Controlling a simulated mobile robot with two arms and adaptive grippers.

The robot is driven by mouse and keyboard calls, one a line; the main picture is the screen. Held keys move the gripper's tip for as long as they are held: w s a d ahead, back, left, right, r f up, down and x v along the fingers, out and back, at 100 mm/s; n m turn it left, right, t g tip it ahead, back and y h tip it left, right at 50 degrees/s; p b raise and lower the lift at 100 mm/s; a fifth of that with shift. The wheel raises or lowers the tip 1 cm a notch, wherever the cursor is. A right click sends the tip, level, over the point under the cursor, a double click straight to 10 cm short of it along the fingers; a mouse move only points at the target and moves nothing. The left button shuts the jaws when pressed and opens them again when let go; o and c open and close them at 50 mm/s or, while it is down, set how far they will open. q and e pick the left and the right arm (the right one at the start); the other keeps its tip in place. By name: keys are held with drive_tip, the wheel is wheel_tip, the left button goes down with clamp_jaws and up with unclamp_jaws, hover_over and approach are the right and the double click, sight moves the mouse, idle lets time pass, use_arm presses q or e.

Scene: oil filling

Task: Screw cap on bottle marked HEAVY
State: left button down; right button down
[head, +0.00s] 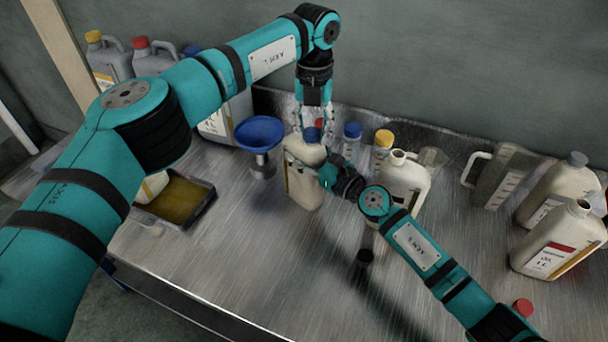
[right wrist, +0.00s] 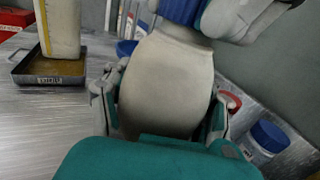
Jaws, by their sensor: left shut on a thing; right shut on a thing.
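A cream bottle (head: 303,187) stands on the metal bench in the middle of the head view. It fills the middle of the right wrist view (right wrist: 168,85). My right gripper (head: 328,178) is shut around its body, a finger on each side. My left gripper (head: 313,125) points down over the bottle's top. In the right wrist view its grey fingers are shut on a blue cap (right wrist: 182,10) right at the bottle's mouth. I cannot tell how far the cap is seated. The bottle's label is not readable here.
A blue funnel (head: 260,133) stands left of the bottle, and an oil tray (head: 200,205) further left. Jars with blue (head: 352,131) and yellow (head: 384,138) caps stand behind. Another cream bottle (head: 405,185) is close on the right. A loose red cap (head: 523,307) lies front right.

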use_arm(q)
drive_tip(key=m, duration=0.8)
drive_tip(key=shift+w, duration=0.1)
drive_tip(key=m, duration=0.7)
drive_tip(key=shift+m, duration=0.4)
drive_tip(key=m, duration=0.4)
drive_tip(key=shift+m, duration=0.4)
drive_tip(key=m, duration=0.2)
drive_tip(key=shift+m, duration=0.4)
drive_tip(key=m, duration=0.7)
drive_tip(key=c, duration=0.8)
unclamp_jaws()
drive_tip(key=shift+f, duration=0.1)
drive_tip(key=shift+c, duration=0.2)
